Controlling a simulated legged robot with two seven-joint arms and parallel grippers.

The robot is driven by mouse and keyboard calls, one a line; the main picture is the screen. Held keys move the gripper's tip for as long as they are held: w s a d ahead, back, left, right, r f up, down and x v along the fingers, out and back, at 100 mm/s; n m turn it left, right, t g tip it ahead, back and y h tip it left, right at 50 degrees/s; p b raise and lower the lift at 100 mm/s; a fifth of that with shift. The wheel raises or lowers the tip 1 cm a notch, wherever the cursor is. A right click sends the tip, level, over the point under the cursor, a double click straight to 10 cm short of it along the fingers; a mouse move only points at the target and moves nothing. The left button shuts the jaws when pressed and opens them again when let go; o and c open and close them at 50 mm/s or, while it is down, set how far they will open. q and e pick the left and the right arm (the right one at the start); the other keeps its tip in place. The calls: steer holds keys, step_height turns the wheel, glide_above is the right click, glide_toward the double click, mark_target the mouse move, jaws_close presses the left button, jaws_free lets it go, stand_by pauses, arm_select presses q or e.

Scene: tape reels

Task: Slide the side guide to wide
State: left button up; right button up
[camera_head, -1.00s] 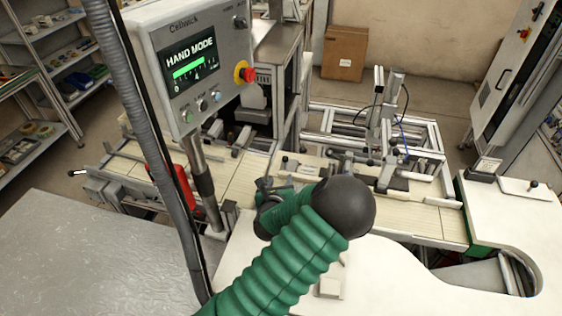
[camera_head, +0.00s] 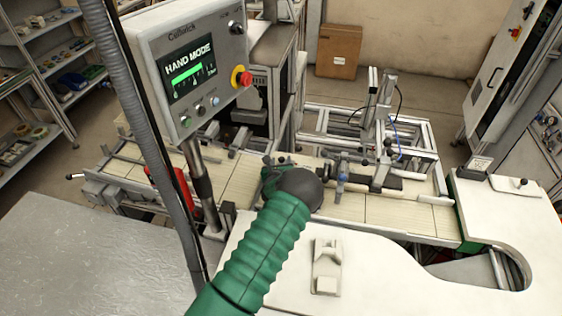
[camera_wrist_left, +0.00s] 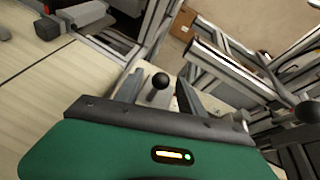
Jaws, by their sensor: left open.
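My left gripper (camera_head: 270,168) reaches over the slatted conveyor at its back edge, and the dark wrist ball hides part of it. In the left wrist view its two fingers (camera_wrist_left: 158,90) stand open and apart. A black ball knob (camera_wrist_left: 160,80) on a pale post shows between them; I cannot tell whether the fingers touch it. The side guide seems to be the rail assembly along the back of the conveyor, with a dark block and handle (camera_head: 381,178) further right. The part near my gripper is mostly hidden. My right gripper is not in view.
A control panel reading HAND MODE (camera_head: 190,75) stands on a post left of my arm. A bluish upright piece (camera_head: 342,178) stands on the conveyor right of the gripper. A metal frame (camera_head: 410,135) stands behind. The white worktop (camera_head: 400,275) in front is mostly clear.

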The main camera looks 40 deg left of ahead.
arm_select(q)
steer(key=shift+d, duration=0.1)
jaws_close()
stand_by(1.3)
